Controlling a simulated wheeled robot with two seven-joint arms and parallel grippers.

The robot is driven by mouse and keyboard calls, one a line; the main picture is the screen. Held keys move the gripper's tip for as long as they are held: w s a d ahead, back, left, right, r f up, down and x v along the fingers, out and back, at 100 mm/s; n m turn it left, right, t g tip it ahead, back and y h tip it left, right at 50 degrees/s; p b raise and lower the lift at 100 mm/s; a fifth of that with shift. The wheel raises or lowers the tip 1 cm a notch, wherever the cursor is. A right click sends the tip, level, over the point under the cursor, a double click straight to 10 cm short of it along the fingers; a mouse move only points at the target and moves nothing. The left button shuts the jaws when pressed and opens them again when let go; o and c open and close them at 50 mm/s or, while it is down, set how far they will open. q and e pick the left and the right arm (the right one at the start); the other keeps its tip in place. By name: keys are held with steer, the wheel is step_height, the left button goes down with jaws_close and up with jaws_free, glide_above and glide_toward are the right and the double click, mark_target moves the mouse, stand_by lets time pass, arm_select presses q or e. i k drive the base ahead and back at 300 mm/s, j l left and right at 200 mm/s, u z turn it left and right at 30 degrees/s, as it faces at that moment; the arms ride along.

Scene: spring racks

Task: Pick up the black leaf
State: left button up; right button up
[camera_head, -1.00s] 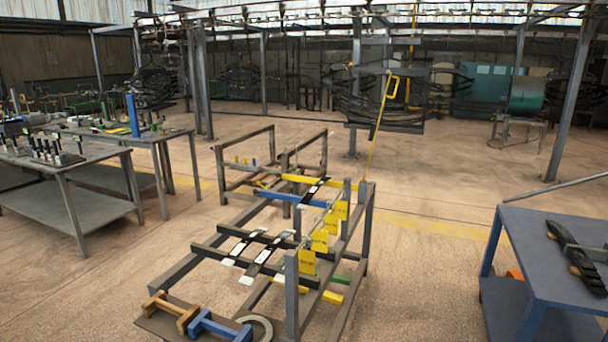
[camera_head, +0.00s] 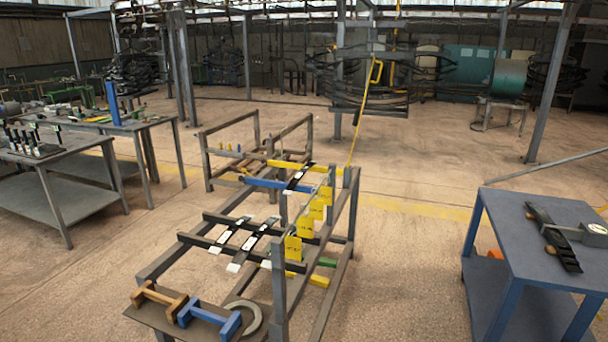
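Several black leaves show. Two black leaves with pale ends, one on the left (camera_head: 231,234) and one on the right (camera_head: 252,244), lie across the dark bars of the low rack in the middle. Another black leaf (camera_head: 300,178) lies further back on the same rack, across the blue and yellow bars. I cannot tell which leaf the task means.
The blue table (camera_head: 506,240) stands at the right, apart from the low metal rack (camera_head: 278,290). A brown clamp-like piece (camera_head: 158,300) and a blue one (camera_head: 210,318) lie at the rack's near end. Grey workbenches (camera_head: 50,150) stand at the left. Floor between rack and table is clear.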

mark_target(288, 191)
steer(key=i+z, duration=0.1)
steer(key=z, duration=0.75)
steer(key=i, duration=4.75)
steer(key=i+l+u, duration=0.1)
steer(key=i, duration=0.4)
steer(key=i+l+u, duration=0.1)
steer(key=i, duration=0.4)
steer(key=i+l+u, duration=0.15)
steer(key=i, duration=0.3)
steer(key=u, duration=1.75)
steer(key=i+l, duration=0.05)
steer(key=l, duration=0.05)
